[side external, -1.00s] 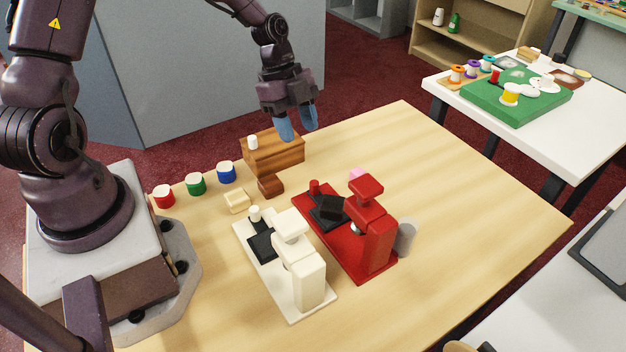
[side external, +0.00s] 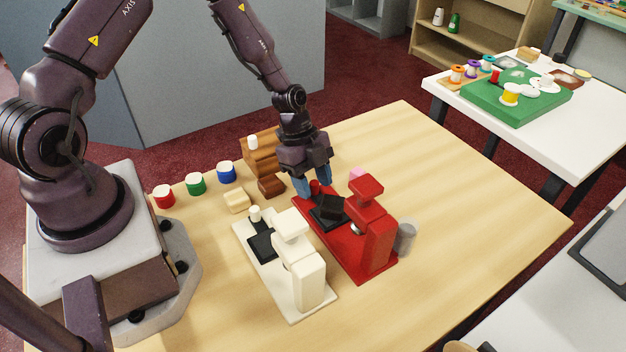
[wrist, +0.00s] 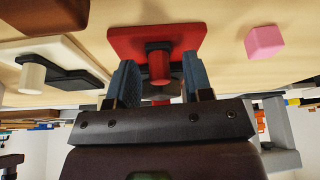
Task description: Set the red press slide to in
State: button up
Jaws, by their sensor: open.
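The red press (side external: 375,246) stands on the wooden table, with a red base, a red upright head and a black slide (side external: 328,211). The slide carries a small red knob (side external: 315,187) at its end toward my arm. My gripper (side external: 315,188) is open and low at that end, with its blue fingers either side of the knob. In the wrist view the red knob (wrist: 158,66) stands between the two fingertips (wrist: 155,80), with a gap on each side. The slide sits out from under the press head, and a dark block lies on it.
A cream press (side external: 310,279) with a black slide stands to the left. Red, green and blue pots (side external: 195,184) sit in a row near my base. A wooden block stand (side external: 262,158) is behind left. A pink cube (wrist: 264,42) and a grey cylinder (side external: 405,237) are near the red press.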

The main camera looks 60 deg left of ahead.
aim_at(338, 208)
grip_shut()
jog(key=d, duration=0.8)
jog(key=shift+d, duration=0.3)
grip_release()
jog(key=shift+d, duration=0.15)
jog(key=shift+a+r, duration=0.3)
jog(key=v, duration=1.2)
jog(key=shift+s+r, duration=0.1)
jog(key=shift+r, duration=0.05)
